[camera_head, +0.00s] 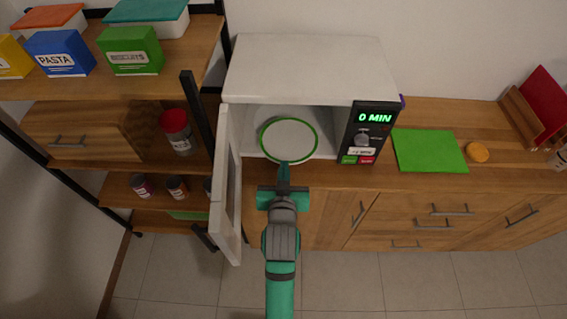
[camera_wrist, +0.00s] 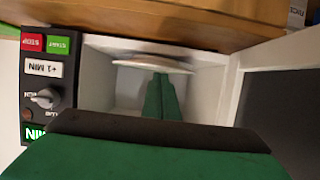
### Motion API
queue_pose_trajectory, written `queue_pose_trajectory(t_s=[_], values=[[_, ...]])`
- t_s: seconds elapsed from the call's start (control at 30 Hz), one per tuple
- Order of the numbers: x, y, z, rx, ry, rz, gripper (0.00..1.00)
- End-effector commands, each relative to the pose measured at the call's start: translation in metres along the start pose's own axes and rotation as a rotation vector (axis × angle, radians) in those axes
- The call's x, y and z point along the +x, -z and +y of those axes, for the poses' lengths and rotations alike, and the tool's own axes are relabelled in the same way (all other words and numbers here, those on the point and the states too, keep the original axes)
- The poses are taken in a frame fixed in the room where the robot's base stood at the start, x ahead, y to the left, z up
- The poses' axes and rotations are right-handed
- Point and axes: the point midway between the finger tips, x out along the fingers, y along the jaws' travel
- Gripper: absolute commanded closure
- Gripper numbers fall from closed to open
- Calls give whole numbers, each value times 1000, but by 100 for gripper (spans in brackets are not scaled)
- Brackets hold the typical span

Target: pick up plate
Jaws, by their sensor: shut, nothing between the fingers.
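A white plate with a green rim (camera_head: 288,140) sits inside the open microwave (camera_head: 310,65). In the wrist view, the plate (camera_wrist: 152,63) shows nearly edge-on inside the white cavity. My gripper (camera_head: 284,172) is at the microwave's opening, with its fingers pointing at the plate's near edge. The fingers are shut together and empty. In the wrist view the green fingers (camera_wrist: 160,85) reach up to the plate's edge and overlap it in the picture. I cannot tell whether they touch it.
The microwave door (camera_head: 228,185) stands open left of my arm. The control panel (camera_head: 369,133) is right of the opening. A green board (camera_head: 428,151) lies on the wooden counter (camera_head: 430,113). Shelves with boxes and jars stand left. The floor in front shows clear tiles.

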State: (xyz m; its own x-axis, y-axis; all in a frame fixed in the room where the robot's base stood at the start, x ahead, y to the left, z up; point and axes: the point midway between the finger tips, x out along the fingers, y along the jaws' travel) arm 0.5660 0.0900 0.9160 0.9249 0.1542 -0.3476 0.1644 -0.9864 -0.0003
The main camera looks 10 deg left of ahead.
Motion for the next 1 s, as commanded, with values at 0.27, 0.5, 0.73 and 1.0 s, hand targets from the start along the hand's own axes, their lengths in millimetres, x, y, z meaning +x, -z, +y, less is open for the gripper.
queue_pose_trajectory(t_s=[0.27, 0.5, 0.73, 1.0], values=[[-1, -10, 13, 80, 10, -15, 82], [9, -36, 47, 454, 84, -63, 82], [15, -32, 81, 848, 188, -90, 82], [9, -11, 112, 1203, 332, -100, 82]])
